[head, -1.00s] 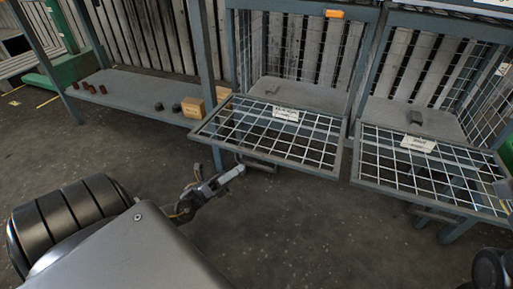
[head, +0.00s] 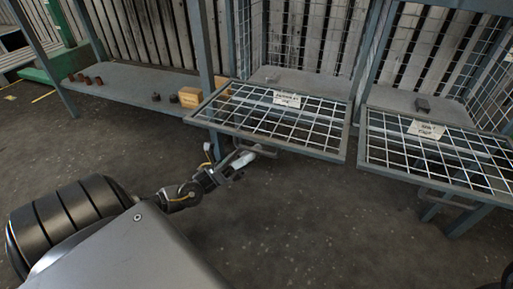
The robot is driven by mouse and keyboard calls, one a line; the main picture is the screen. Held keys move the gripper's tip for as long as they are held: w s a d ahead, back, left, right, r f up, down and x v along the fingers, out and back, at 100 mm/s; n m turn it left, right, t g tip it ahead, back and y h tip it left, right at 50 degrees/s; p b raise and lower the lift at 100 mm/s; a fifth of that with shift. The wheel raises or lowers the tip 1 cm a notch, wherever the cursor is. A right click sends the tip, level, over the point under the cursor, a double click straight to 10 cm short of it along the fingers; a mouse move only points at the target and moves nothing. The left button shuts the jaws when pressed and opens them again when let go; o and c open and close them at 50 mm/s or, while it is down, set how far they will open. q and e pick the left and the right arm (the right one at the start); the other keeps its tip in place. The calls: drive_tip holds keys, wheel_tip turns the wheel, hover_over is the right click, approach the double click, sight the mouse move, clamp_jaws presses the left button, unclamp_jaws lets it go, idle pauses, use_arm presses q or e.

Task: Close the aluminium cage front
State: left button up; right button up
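Two wire-mesh cages stand side by side, each with its mesh front folded down and sticking out about level. The left cage front (head: 262,128) has a white label (head: 287,98) that seems to read aluminium, though it is small. The right cage front (head: 436,160) has another label (head: 427,129), which I cannot read surely. My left gripper (head: 241,162) is low, by the underside of the left front, near a bar below its outer edge. I cannot tell whether it touches, or whether its fingers are apart. My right gripper is out of view.
A low grey shelf (head: 130,88) at the left carries brown and dark cylinders and a wooden block (head: 189,95). A small dark block (head: 422,104) lies in the right cage. Blue-grey posts frame the cages. The floor (head: 290,230) in front is clear.

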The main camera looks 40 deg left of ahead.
use_arm(q)
drive_tip(key=shift+x, duration=1.4)
drive_tip(key=shift+c, duration=0.2)
clamp_jaws()
